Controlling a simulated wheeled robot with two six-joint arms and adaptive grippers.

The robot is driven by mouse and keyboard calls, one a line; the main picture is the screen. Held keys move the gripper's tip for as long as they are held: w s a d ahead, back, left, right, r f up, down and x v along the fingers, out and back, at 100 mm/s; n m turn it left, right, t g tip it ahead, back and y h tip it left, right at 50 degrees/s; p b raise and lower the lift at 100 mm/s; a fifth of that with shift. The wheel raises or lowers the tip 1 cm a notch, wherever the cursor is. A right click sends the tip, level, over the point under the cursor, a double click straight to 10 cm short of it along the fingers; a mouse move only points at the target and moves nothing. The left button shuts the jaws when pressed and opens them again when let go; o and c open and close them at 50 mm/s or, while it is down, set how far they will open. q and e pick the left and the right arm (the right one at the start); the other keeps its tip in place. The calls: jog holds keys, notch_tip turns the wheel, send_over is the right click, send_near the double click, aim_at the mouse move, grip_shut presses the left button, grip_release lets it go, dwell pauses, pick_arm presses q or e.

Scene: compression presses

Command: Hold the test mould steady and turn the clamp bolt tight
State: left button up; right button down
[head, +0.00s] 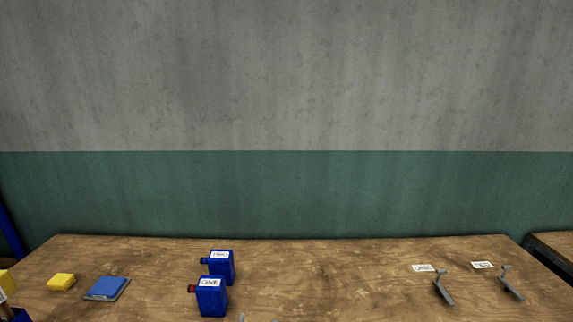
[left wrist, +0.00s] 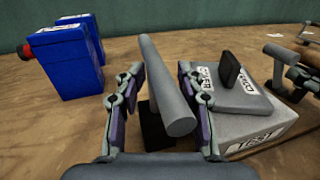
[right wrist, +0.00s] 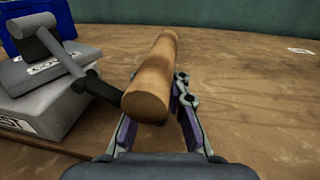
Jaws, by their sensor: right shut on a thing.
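The test mould is a grey block (left wrist: 262,130) marked TEST, topped by a grey lid (left wrist: 240,98) with a black knob and a COVER label. Part of it shows in the right wrist view (right wrist: 38,88). My left gripper (left wrist: 163,85) is open around a thick grey bar (left wrist: 165,85) left of the mould, with small gaps at the fingertips. A grey T-shaped piece (right wrist: 62,52), possibly the clamp bolt, stands right of the mould beside a dark cylinder (right wrist: 96,86). My right gripper (right wrist: 158,112) is shut on a wooden handle (right wrist: 152,80) next to that cylinder. The head view shows neither gripper.
Blue jugs marked ONE (head: 211,297) and TWO (head: 222,264) stand on the wooden bench (head: 330,280). A yellow block (head: 61,282) and a blue pad (head: 107,288) lie left. Two grey tools (head: 443,288) (head: 511,283) with labels lie right.

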pick_arm(q)
jog(key=v, duration=1.2)
jog(key=c, duration=0.7)
jog(key=shift+w+a+n, duration=0.15)
jog(key=shift+a+n, duration=0.2)
jog(key=shift+n, duration=0.85)
grip_shut()
jog(key=w+a+r+n+t+y, duration=0.15)
jog(key=a+n, duration=0.35)
jog(key=n, duration=1.3)
jog(key=w+a+n+y, duration=0.25)
jog(key=a+n, duration=0.25)
jog(key=n, duration=1.3)
jog(key=d+n+h, duration=0.1)
jog(key=n, duration=0.5)
jog(key=s+d+n+h, duration=0.1)
jog(key=n, duration=0.5)
jog(key=d+n+g+h, duration=0.1)
jog(key=d+n+h, duration=0.1)
jog(key=n, duration=0.3)
jog(key=shift+s+f+n, duration=0.15)
jog(key=shift+f+n, duration=0.2)
jog(key=shift+n, duration=0.05)
